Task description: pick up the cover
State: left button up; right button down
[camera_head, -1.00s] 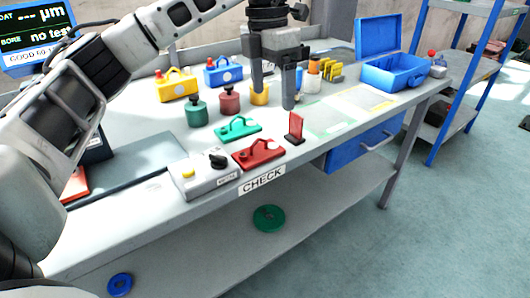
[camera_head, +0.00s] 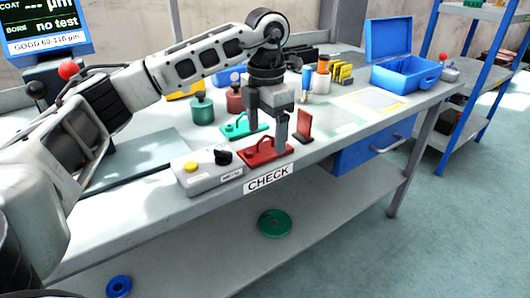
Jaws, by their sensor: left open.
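A flat red part with a raised loop (camera_head: 264,154), which looks like a cover, lies near the front edge of the bench above the CHECK label. A similar green part (camera_head: 243,126) lies just behind it. My left gripper (camera_head: 267,135) is open and points down over the red part. Its fingers are on either side of the red part's loop in the picture; I cannot tell whether they touch it. The gripper partly hides the green part's right end. My right gripper is not in view.
A grey box with a yellow button and black knob (camera_head: 207,171) sits left of the red part. A red upright plate (camera_head: 304,126) stands close on the right. Green (camera_head: 202,109) and dark red canisters stand behind. An open blue case (camera_head: 404,73) is at the far right.

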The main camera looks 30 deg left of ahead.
aim_at(265, 137)
pick_arm(q)
jog(key=shift+f, duration=1.55)
jog(key=shift+r, duration=0.1)
jog(key=c, duration=1.2)
jog(key=shift+c, duration=0.2)
